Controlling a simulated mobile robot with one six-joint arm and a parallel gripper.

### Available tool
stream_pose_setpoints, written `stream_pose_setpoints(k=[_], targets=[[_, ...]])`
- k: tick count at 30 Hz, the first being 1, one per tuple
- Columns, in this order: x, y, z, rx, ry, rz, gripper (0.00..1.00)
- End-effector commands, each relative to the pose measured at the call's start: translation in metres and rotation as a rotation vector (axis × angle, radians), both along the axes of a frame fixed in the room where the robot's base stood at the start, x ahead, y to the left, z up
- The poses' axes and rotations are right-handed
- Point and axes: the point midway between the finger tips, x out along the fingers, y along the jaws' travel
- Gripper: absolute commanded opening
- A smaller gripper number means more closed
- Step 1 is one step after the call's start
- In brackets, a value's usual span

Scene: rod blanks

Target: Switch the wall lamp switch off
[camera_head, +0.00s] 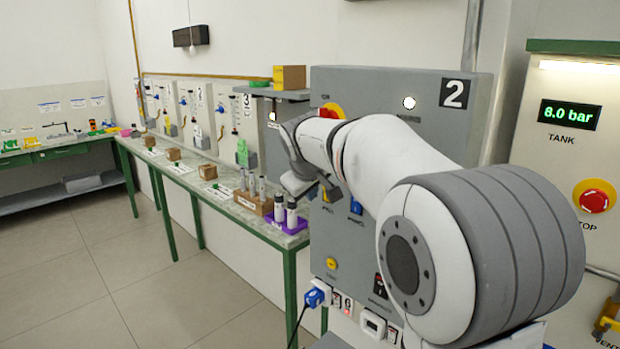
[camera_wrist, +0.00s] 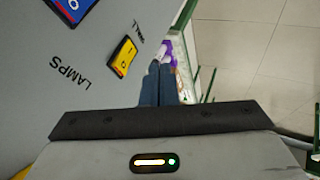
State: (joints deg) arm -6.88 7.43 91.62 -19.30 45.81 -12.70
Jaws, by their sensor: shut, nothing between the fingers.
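In the wrist view, a yellow rocker switch (camera_wrist: 124,56) sits on the grey panel beside printed lettering that looks like WALL. A round mark shows on its face; I cannot tell which end is pressed in. My gripper (camera_wrist: 160,68) is shut and empty, its dark fingers together to the right of and below the switch, apart from it in the picture. In the head view my arm covers most of the gripper and part of the panel's switches. A dark wall fixture (camera_head: 190,36) hangs high on the back wall.
A blue switch with a red edge (camera_wrist: 73,8) is near the yellow one, with LAMPS printed below. The grey panel (camera_head: 350,240) carries a red knob (camera_head: 331,112). A green-legged bench (camera_head: 225,205) with rods in holders stands left; the floor (camera_head: 120,270) there is clear.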

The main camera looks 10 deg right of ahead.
Motion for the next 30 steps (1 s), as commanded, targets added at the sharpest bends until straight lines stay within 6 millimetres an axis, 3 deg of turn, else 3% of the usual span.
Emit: stream_pose_setpoints(k=[2, 9, 23, 27, 30], targets=[[0.010, -0.003, -0.012, 0.000, 0.003, -0.001, 0.00], [0.027, -0.029, -0.004, 0.001, 0.000, -0.001, 0.00], [0.031, -0.034, -0.004, 0.001, 0.000, 0.002, 0.00], [0.032, -0.045, -0.002, 0.016, 0.013, -0.012, 0.00], [0.032, -0.039, -0.004, 0.015, 0.012, -0.004, 0.00]])
